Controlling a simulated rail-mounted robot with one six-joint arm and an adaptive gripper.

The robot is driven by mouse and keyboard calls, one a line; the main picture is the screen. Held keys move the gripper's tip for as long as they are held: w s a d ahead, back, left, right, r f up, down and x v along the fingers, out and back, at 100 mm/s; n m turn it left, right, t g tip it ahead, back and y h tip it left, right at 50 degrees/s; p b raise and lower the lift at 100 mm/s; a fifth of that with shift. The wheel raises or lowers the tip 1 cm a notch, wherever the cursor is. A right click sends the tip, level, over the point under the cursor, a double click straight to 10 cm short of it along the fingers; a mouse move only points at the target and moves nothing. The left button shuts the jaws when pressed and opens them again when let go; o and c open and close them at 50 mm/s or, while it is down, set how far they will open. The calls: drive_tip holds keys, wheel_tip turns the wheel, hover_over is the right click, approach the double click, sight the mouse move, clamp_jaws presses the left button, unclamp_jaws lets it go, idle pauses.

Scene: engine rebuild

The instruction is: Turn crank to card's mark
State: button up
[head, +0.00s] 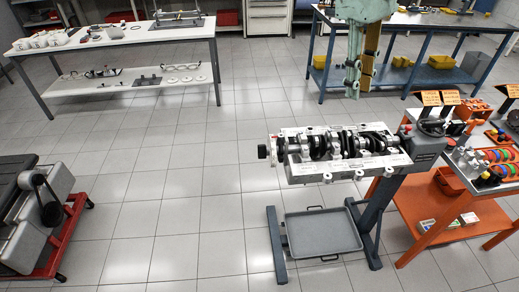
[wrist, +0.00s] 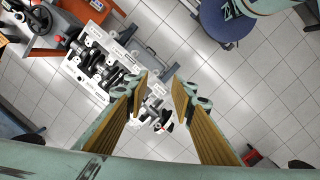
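The crankshaft (head: 335,143) lies in the open white engine block (head: 350,168), which sits on a grey stand. A dark round piece (head: 262,152) is at its left end. In the wrist view the crankshaft (wrist: 98,68) runs diagonally in the block, and its nose end (wrist: 163,124) appears between my fingers, well below them. My gripper (head: 352,92) hangs above and behind the block, pointing down. In the wrist view my gripper (wrist: 162,84) is open and empty. Orange cards (head: 431,98) stand at the right; their marks are too small to read.
A grey drip tray (head: 322,232) is under the block. An orange cart (head: 440,207) with coloured parts stands close at the right. A white bench (head: 115,37) and a blue-legged bench (head: 410,20) are at the back.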

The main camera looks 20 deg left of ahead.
drive_tip(key=w+a+f+n+p, duration=0.35)
drive_tip(key=w+a, duration=0.25)
drive_tip(key=a, duration=0.2)
drive_tip(key=n+g+h+p, duration=0.1)
drive_tip(key=n+h+p, duration=0.2)
drive_tip(key=n+p, duration=0.2)
hover_over(260, 151)
drive_tip(key=w+d, duration=0.2)
drive_tip(key=w, duration=0.2)
wheel_tip(260, 151, down, 13)
drive_tip(key=s+a+f+n+h+p, duration=0.1)
drive_tip(key=a+f+n+p, duration=0.2)
drive_tip(key=a+f, duration=0.5)
drive_tip(key=shift+s+a+f+n, duration=0.35)
drive_tip(key=shift+a+f, duration=0.05)
drive_tip(key=shift+f, duration=1.2)
drive_tip(key=shift+d+f, duration=0.1)
drive_tip(key=shift+f, duration=0.05)
drive_tip(key=shift+s+p+x, duration=0.1)
drive_tip(key=shift+p+x, duration=0.1)
drive_tip(key=shift+x, duration=3.15)
drive_tip(key=shift+s+p+x, duration=0.15)
drive_tip(key=shift+p+x, duration=0.05)
drive_tip(key=shift+x, duration=3.2)
drive_tip(key=shift+d, duration=0.1)
clamp_jaws()
